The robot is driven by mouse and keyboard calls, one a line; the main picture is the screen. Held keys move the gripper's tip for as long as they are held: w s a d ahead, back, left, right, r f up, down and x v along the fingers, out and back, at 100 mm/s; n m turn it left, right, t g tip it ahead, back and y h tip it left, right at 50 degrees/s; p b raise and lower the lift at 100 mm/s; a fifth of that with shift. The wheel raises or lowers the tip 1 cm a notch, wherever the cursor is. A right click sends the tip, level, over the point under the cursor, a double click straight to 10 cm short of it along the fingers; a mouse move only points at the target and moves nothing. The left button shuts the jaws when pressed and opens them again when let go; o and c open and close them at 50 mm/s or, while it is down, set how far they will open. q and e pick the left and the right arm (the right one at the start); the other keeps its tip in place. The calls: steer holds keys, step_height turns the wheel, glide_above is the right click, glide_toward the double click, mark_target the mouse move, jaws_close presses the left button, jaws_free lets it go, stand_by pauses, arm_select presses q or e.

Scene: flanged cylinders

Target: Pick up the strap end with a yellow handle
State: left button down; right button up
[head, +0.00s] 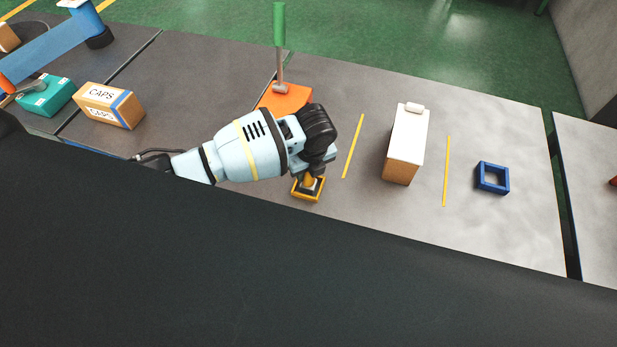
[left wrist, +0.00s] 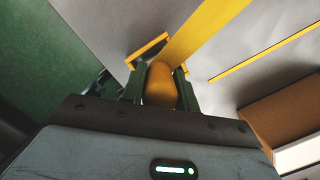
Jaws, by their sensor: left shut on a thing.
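The yellow handle (head: 308,180) is upright in or just above a square yellow frame (head: 295,192) on the grey table. My left gripper (head: 313,173) points down at it from above, and the wrist hides most of the handle. In the left wrist view the rounded yellow handle (left wrist: 160,84) sits between the two dark green fingers of my left gripper (left wrist: 160,88), which are shut on it. Part of the yellow frame (left wrist: 148,50) shows behind it. I cannot tell whether the strap end is clear of the frame. My right gripper is not in view.
An orange block (head: 285,97) with an upright green-topped handle (head: 279,25) stands just behind my left wrist. To the right are a white-topped brown box (head: 405,145) between yellow strips and an empty blue frame (head: 492,178). A CAPS box (head: 108,105) and teal box (head: 47,96) stand left.

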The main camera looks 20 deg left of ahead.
arm_select(q)
steer(key=shift+r, duration=0.1)
steer(key=shift+r, duration=0.4)
steer(key=r, duration=0.2)
steer(key=shift+s+r, duration=0.2)
steer(key=shift+r, duration=0.2)
steer(key=s+d, duration=0.1)
steer(key=s, duration=0.6)
steer(key=s+d+r, duration=0.1)
steer(key=s+d, duration=0.1)
steer(key=s, duration=0.6)
steer(key=shift+d+r, duration=0.15)
steer(key=shift+d, duration=0.15)
